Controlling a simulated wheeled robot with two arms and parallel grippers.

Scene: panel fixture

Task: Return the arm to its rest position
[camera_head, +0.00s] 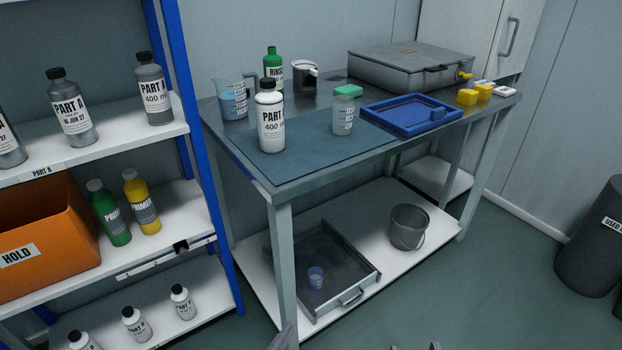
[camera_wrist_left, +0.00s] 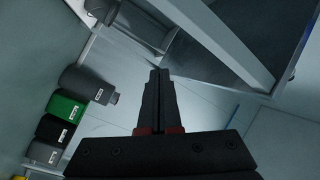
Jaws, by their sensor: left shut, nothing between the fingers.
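My left gripper (camera_head: 283,337) shows only as a grey tip at the bottom edge of the head view, in front of the bench's near leg. In the left wrist view its two black fingers (camera_wrist_left: 159,72) are together with nothing between them. They are apart from the bench, with its pale frame beyond them. Small grey tips (camera_head: 416,347) at the bottom edge, right of centre, look like my right gripper. Almost all of it is cut off, so its jaw state is unclear.
A metal bench (camera_head: 285,188) holds bottles, a beaker, a blue tray (camera_head: 375,126) and a grey case. Its lower shelf holds an open drawer-like tray (camera_head: 362,290) and a bucket (camera_head: 409,227). A blue-post shelf (camera_head: 188,80) stands left, a dark bin (camera_head: 590,255) right. Floor between is clear.

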